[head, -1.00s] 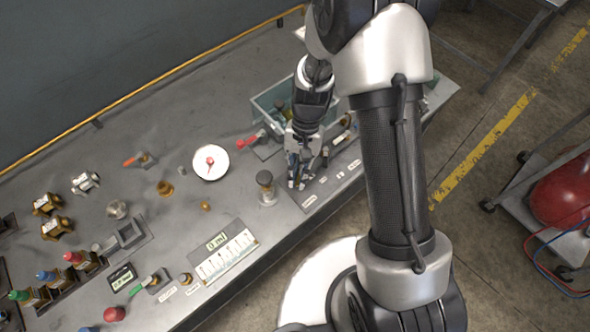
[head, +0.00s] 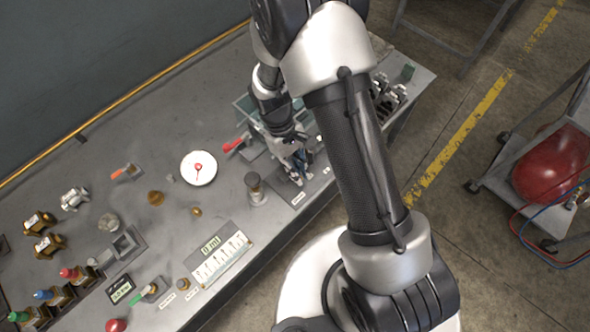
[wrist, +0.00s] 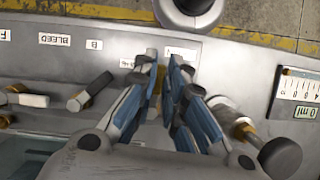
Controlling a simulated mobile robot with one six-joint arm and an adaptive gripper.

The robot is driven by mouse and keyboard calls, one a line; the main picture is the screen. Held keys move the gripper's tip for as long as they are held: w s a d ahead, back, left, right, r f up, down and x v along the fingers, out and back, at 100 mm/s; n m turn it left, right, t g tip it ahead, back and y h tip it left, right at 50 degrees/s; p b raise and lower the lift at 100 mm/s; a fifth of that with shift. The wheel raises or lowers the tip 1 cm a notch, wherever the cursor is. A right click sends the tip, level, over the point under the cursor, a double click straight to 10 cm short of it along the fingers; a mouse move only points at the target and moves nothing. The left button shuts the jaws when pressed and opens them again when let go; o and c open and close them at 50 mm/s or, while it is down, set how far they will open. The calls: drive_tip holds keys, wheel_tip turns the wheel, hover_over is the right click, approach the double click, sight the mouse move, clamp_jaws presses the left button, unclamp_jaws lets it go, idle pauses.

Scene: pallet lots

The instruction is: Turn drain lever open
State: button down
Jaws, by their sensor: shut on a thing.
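My gripper (wrist: 165,75) is over the bench's front edge in the wrist view, its blue-padded fingers close together around a lever. Most of that lever is hidden between the fingers, with only a bit of brass colour showing; I take it for the drain lever. The label (wrist: 182,51) beyond the fingertips is partly covered and unreadable. In the head view my gripper (head: 299,174) is low at the bench front, and the lever cannot be made out.
A dark-capped cylinder (head: 256,190) stands close left of the gripper. A greenish clear bin (head: 243,106) and a red-handled valve (head: 233,145) lie behind it. A red tank (head: 550,165) sits on a floor cart.

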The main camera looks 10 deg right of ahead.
drive_tip(key=shift+w+d+n, duration=0.1)
drive_tip(key=shift+w+n, duration=0.05)
drive_tip(key=shift+n, duration=0.35)
drive_tip(key=c, duration=1.7)
unclamp_jaws()
drive_tip(key=shift+o, duration=0.2)
drive_tip(key=v, duration=1.2)
